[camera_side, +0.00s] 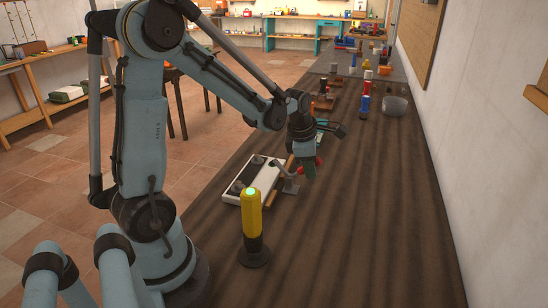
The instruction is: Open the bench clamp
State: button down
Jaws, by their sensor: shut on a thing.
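The bench clamp (289,187) is a small grey metal piece at the right edge of a white board (244,196) on the brown bench. A red knob (318,162) shows at the upper end of its lever, close to my gripper. My gripper (309,172) points down at the clamp's right side and is shut on the clamp's lever. The fingers hide part of the lever, so the exact grip is hard to see. Dark round parts lie on the white board.
Several bottles and a clear bowl (394,105) stand further back on the bench. The bench (370,220) is bare to the right, up to the wall.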

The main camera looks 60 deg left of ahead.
jog(key=shift+w+d+f+g+y, duration=0.3)
jog(key=shift+f+g+y, duration=0.25)
jog(key=shift+g+y, duration=0.2)
jog(key=c, duration=1)
grip_release()
jog(key=shift+o, duration=0.2)
jog(key=v, duration=1.2)
jog(key=shift+s, duration=0.1)
